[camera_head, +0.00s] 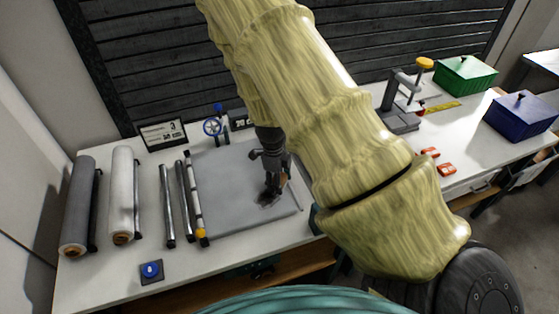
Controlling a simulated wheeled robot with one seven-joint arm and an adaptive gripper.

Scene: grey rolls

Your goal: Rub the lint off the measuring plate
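The measuring plate (225,206) is a flat grey square sheet-like surface on the white table. My gripper (270,196) points down at the right half of the plate, low over it or touching it. A dark patch lies under the fingertips; I cannot tell whether it is lint, a cloth or shadow. A small brownish bit shows beside the fingers. The fingers are small and dark here, so whether they are open or shut on something is unclear. My arm hides the plate's far right side.
On the white table (100,285), a dark roll (78,205), a white roll (122,190) and metal rods (166,205) lie left of the plate. A blue button box (151,272) sits in front. A grey press (400,105), green box (465,75) and blue box (520,115) stand right.

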